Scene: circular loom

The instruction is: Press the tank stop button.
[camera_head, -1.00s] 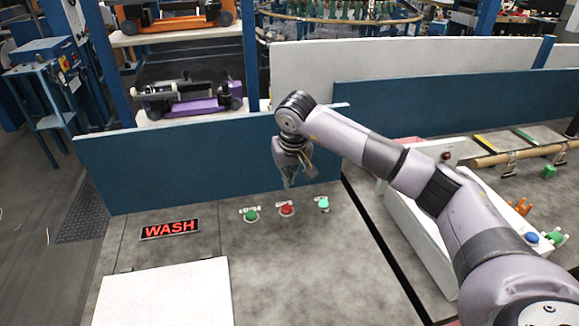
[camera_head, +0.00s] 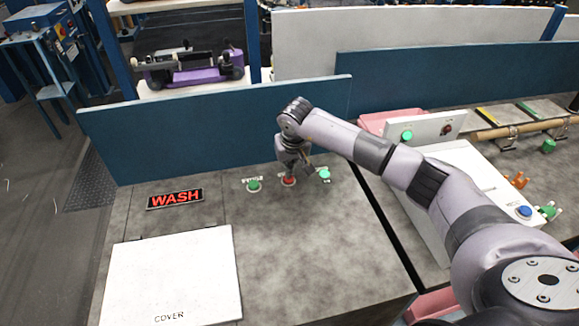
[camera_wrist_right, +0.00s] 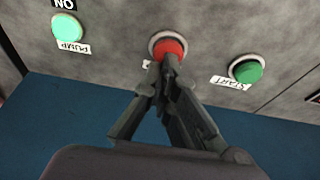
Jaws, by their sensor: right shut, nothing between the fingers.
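The red button (camera_head: 288,181) sits in the middle of a row on the grey tank top, between a green button (camera_head: 253,185) and a lit teal-green button (camera_head: 324,174). In the wrist view the red button (camera_wrist_right: 168,48) shows with the green START button (camera_wrist_right: 246,69) to its right and the PUMP button (camera_wrist_right: 68,28) to its left. The red button's own label is mostly hidden. My right gripper (camera_wrist_right: 172,62) is shut and empty. Its tips overlap the red button's near edge and appear at or touching it. My left gripper is not in view.
A lit WASH sign (camera_head: 175,198) and a white COVER panel (camera_head: 170,275) lie left of the buttons. A blue wall (camera_head: 200,130) stands right behind the row. A white panel with a blue button (camera_head: 523,212) is at the right.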

